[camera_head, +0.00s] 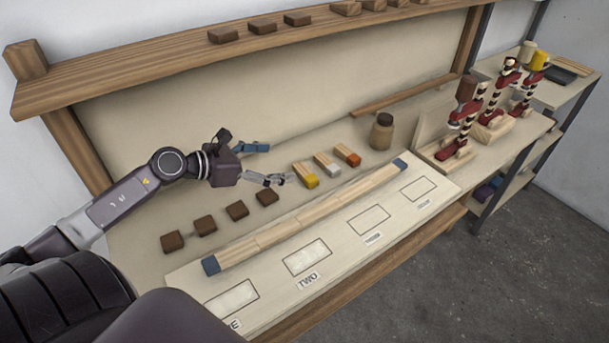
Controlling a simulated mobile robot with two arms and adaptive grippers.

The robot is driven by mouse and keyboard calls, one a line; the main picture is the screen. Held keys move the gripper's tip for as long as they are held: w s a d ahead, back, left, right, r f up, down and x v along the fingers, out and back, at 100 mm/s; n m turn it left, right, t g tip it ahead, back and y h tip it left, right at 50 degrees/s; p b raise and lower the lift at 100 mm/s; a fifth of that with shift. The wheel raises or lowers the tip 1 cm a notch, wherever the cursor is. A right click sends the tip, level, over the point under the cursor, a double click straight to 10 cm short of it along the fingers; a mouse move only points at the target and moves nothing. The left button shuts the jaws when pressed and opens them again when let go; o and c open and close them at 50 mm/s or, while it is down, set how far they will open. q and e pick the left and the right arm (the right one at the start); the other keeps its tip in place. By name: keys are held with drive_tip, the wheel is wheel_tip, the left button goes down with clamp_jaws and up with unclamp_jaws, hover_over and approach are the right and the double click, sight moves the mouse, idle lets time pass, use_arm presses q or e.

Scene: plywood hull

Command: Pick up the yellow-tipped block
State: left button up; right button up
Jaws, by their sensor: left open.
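The yellow-tipped block (305,175) is a pale wooden block with a yellow front end, lying on the workbench near the middle. A white-tipped block (327,164) and an orange-tipped block (348,155) lie in a row to its right. My left gripper (267,164) is open and empty just left of the yellow-tipped block. One finger is low near the block and the other is higher and farther back. I cannot tell whether the lower finger touches the block. My right gripper is not in view.
In front, a long wooden strip (300,219) with blue ends lies on a board with labelled rectangles (307,258). A jar (381,131) and red clamps (463,120) stand to the right. A shelf (200,63) runs above.

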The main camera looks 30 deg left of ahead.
sight(300, 174)
use_arm(q)
wheel_tip(300, 174, down, 4)
drive_tip(key=b, duration=0.2)
drive_tip(key=shift+s+r+b, duration=0.1)
drive_tip(key=shift+r+b, duration=0.15)
drive_tip(key=shift+b, duration=0.15)
drive_tip(key=shift+f, duration=0.3)
drive_tip(key=shift+f+b, duration=0.35)
drive_tip(key=shift+b, duration=0.25)
drive_tip(key=shift+w+d, duration=0.2)
drive_tip(key=shift+w, duration=0.25)
drive_tip(key=shift+w+d+f, duration=0.25)
drive_tip(key=shift+w+f, duration=0.05)
drive_tip(key=shift+w, duration=0.3)
drive_tip(key=shift+p+x, duration=0.65)
drive_tip(key=shift+x, duration=2.15)
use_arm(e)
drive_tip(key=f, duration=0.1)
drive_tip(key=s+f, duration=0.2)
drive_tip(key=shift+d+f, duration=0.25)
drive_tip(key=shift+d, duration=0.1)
use_arm(q)
drive_tip(key=shift+c, duration=0.4)
